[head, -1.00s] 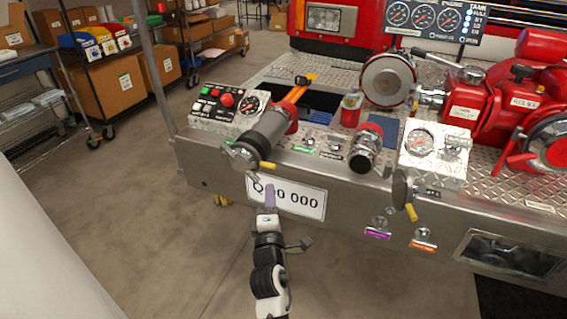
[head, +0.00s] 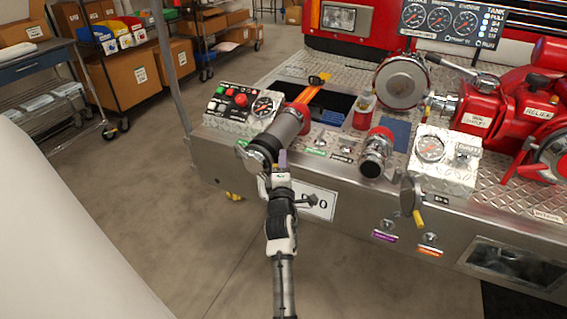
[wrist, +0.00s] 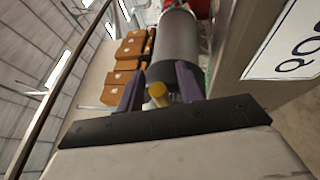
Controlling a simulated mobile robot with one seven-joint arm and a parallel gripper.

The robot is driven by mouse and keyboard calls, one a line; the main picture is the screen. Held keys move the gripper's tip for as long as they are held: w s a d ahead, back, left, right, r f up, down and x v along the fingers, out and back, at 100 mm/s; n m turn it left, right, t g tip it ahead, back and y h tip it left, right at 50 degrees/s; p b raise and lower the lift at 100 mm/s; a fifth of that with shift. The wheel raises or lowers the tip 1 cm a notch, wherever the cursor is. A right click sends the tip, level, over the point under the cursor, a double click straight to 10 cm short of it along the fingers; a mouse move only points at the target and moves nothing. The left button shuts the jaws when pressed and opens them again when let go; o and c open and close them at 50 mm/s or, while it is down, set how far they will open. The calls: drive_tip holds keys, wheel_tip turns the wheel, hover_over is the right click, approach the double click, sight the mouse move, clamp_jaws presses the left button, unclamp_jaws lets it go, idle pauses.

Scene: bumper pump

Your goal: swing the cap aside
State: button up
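The thick grey pipe (head: 285,128) with a red collar sticks out over the bumper's front edge. A metal cap (head: 248,160) shows at its near end; I cannot tell how firmly it sits there. In the wrist view the grey pipe (wrist: 178,45) is straight ahead, with a yellow handle tip (wrist: 158,95) at its near end. My gripper (head: 282,158) is right at that end, partly covering it in the head view. In the wrist view its two purple fingers (wrist: 160,84) stand apart, with the yellow tip between them and gaps on both sides.
A control box (head: 236,107) sits left of the pipe. The number plate (head: 318,203) is behind my arm. Floor in front is clear.

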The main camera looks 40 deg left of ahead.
clamp_jaws()
drive_tip(key=shift+s+f+b, duration=0.15)
drive_tip(key=shift+b, duration=0.25)
